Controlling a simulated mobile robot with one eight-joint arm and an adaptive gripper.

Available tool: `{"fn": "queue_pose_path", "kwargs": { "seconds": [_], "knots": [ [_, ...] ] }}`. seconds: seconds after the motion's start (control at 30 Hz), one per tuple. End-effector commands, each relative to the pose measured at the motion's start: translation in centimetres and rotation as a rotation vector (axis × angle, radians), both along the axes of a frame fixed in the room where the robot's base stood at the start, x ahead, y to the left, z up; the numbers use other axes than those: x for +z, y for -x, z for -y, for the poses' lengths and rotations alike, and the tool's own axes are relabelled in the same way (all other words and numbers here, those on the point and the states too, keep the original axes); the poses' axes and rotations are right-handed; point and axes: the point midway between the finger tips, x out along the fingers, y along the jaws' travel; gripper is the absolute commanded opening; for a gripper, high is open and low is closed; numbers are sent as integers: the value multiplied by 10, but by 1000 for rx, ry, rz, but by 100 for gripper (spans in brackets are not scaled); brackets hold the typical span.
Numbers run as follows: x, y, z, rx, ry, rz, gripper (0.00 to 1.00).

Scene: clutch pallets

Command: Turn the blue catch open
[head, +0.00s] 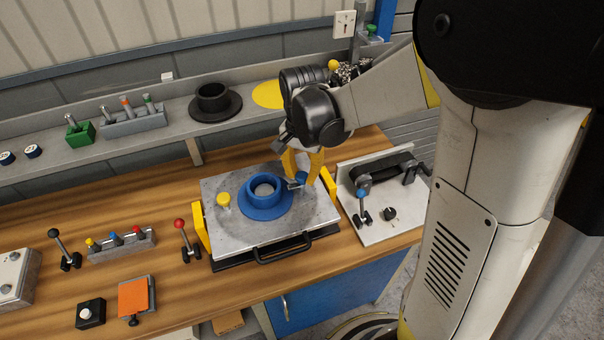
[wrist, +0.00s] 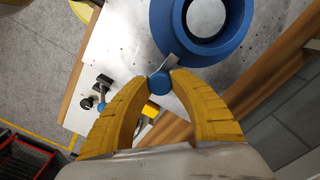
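The blue catch (head: 301,177) is a small blue knob on a short metal arm, at the right side of the blue flanged hub (head: 264,208) on the metal pallet plate (head: 232,240). In the wrist view the blue catch (wrist: 160,84) sits between the tips of my yellow fingers, and its metal arm reaches toward the hub (wrist: 165,40). My gripper (head: 305,178) comes down on the catch from above. In the wrist view my gripper (wrist: 161,76) is closed around the knob, with a fingertip against each side. The fingers partly cover the catch in the head view.
A yellow knob (head: 223,200) stands on the plate's left, and a black handle (head: 283,250) is at its front. A red-knobbed lever (head: 184,232) stands left of the plate. A blue-knobbed lever (head: 361,205) stands on the white panel (head: 400,225) to the right.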

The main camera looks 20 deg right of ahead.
Motion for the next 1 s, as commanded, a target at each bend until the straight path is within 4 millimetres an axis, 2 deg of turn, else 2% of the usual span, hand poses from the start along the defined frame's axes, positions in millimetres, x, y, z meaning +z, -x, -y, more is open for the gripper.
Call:
{"fn": "queue_pose_path", "kwargs": {
  "seconds": [0.47,0.67,1.0],
  "knots": [
    [0,0,0,63,0,0,0],
    [0,0,0,192,1,0,0],
    [0,0,0,507,3,0,0]
  ]
}}
